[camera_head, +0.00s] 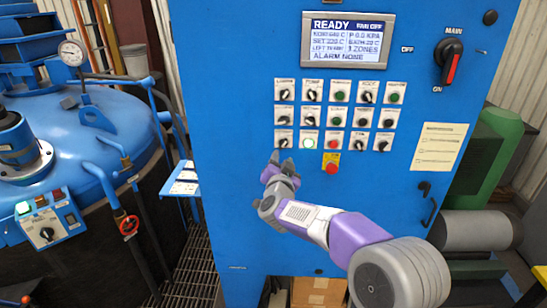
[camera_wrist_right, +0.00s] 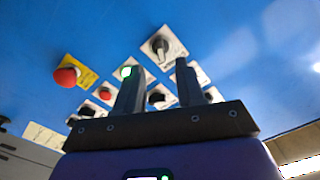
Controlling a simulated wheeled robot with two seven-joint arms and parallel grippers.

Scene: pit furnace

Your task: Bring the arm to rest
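My right arm reaches up from the lower right in the head view, in front of a blue control cabinet (camera_head: 240,215). My right gripper (camera_head: 281,161) is just below the bottom-left knobs of the panel. In the right wrist view its two dark fingers (camera_wrist_right: 158,68) stand apart with nothing held between them. A black knob on a white plate (camera_wrist_right: 162,46) shows beyond the gap. A green-lit button (camera_wrist_right: 126,71) shows beside the left finger. Whether the fingers touch the panel cannot be told. My left gripper is not in view.
The cabinet has a display reading READY (camera_head: 348,40), a red emergency button (camera_head: 332,168) near my gripper, and a main switch (camera_head: 450,62). A blue furnace vessel (camera_head: 75,120) with a red valve wheel (camera_head: 129,226) stands left. A small shelf (camera_head: 184,180) juts out left of the gripper.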

